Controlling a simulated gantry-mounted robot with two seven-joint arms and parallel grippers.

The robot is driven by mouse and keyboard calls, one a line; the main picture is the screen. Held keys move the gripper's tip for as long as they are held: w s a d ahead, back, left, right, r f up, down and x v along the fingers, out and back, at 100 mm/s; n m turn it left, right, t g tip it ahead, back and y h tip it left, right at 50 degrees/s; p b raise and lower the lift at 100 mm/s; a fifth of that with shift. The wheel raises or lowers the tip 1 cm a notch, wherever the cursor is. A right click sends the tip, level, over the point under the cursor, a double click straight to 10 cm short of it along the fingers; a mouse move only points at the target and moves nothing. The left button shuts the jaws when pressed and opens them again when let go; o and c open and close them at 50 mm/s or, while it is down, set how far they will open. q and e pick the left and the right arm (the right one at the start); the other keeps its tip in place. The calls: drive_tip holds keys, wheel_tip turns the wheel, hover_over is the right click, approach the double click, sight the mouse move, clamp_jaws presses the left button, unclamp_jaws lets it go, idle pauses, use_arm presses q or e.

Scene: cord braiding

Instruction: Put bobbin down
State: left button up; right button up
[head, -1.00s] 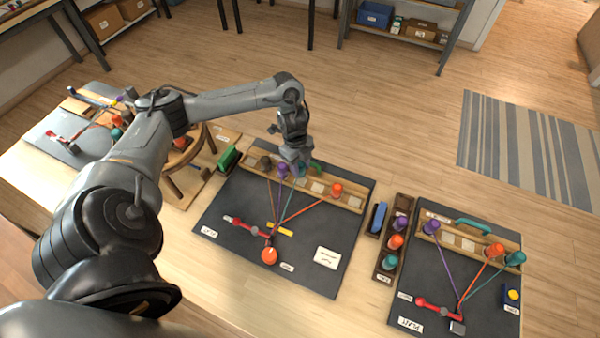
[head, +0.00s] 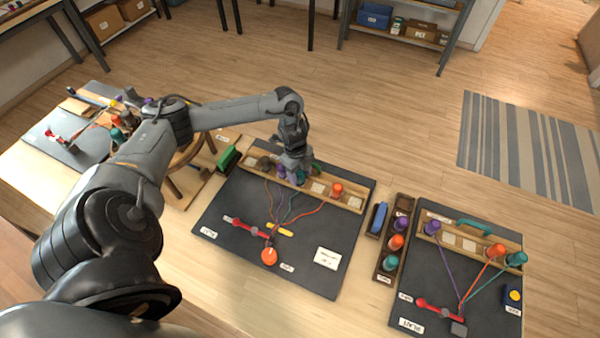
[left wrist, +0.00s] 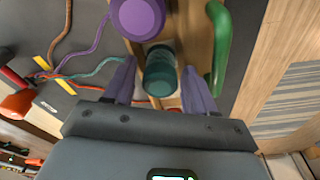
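A teal bobbin (left wrist: 160,72) stands in the wooden rack (head: 350,202) on the middle dark mat (head: 225,197). My left gripper (head: 296,174) is low over the rack; in the left wrist view its fingers (left wrist: 159,76) are apart on either side of the teal bobbin, with visible gaps. A purple bobbin (left wrist: 140,16) stands beside it, and an orange bobbin (head: 337,188) stands farther right in the rack. The brown, purple, teal and orange cords (head: 306,211) lie slack and wavy toward the red clamp (head: 247,228). My right gripper is out of view.
A green handle (left wrist: 222,45) rises close beside the gripper, behind the rack. A narrow tray of spare bobbins (head: 396,241) and a second mat with a similar rack (head: 470,240) lie to the right. A white card (head: 327,258) lies on the middle mat.

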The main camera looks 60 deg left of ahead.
use_arm(q)
drive_tip(key=shift+o, duration=0.3)
drive_tip(key=shift+r, duration=0.1)
wheel_tip(320, 180, up, 11)
drive_tip(key=a+p, duration=0.2)
drive_tip(key=p, duration=0.1)
drive_tip(key=w+d+f+t, duration=0.1)
drive_tip(key=d+f, duration=0.1)
drive_tip(key=d, duration=0.6)
drive_tip(key=w+d+f+m+t+h, duration=0.1)
drive_tip(key=d+f, duration=0.1)
drive_tip(key=d, duration=0.6)
drive_tip(key=w+d+f+m+t, duration=0.1)
drive_tip(key=w+d+f+t, duration=0.1)
drive_tip(key=d, duration=0.6)
drive_tip(key=shift+f+h, duration=0.4)
drive_tip(key=shift+f, duration=0.1)
drive_tip(key=s+d+r+n+t+y, duration=0.1)
drive_tip(key=s+d+r+n+t, duration=0.25)
drive_tip(key=d+n, duration=0.45)
drive_tip(key=s+a+n+g+y, duration=0.1)
drive_tip(key=s+a+n+g, duration=0.1)
drive_tip(key=s, duration=0.5)
drive_tip(key=s+a+n+g+y, duration=0.1)
drive_tip(key=s+a+n+g, duration=0.1)
drive_tip(key=s+n, duration=0.3)
drive_tip(key=shift+s+r, duration=0.3)
drive_tip(key=shift+s, duration=0.65)
drive_tip(key=shift+r+p, duration=0.1)
drive_tip(key=shift+p, duration=0.25)
